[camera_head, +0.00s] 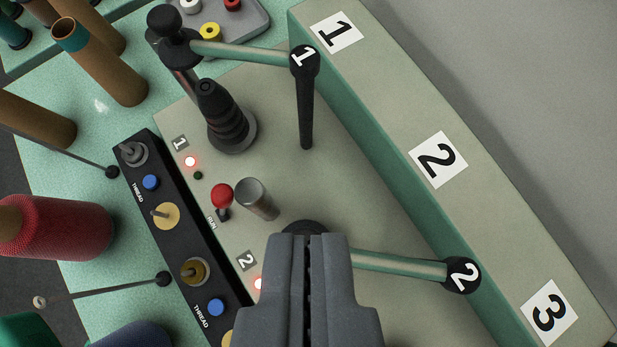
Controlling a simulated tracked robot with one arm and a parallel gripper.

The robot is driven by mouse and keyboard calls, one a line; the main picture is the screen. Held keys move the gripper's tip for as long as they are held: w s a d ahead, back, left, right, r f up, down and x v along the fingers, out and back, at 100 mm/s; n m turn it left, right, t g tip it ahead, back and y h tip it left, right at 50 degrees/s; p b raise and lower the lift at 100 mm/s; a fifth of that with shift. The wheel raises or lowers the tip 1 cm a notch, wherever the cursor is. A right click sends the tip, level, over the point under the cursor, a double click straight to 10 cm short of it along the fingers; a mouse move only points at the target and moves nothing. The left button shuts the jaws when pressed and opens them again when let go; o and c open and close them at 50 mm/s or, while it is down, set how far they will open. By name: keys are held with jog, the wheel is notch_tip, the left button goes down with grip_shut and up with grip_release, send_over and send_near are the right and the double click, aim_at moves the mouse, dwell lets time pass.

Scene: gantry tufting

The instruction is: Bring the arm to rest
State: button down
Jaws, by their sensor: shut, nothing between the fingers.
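My gripper (308,245) shows at the bottom middle of the head view. Its two grey fingers are pressed together with nothing between them. It hangs over the panel (330,200) near station 2 and hides part of that station. The crank arm marked 2 (400,264) runs right from behind the gripper to a black knob (461,275). I cannot tell whether the gripper touches anything below it.
A crank marked 1 (245,52) and a black ribbed lever (222,115) stand above. A red-tipped switch (221,195) and a metal post (257,198) rise left of the gripper. A raised numbered ledge (400,110) runs along the right. Thread cones, one red (60,228), stand left.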

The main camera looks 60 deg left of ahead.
jog(key=s+r+m+t+h, duration=0.7)
jog(key=s+r+m+t, duration=0.4)
jog(key=s+r, duration=0.7)
notch_tip(320, 180, up, 3)
jog(key=shift+f+m, duration=0.1)
jog(key=shift+m, duration=0.3)
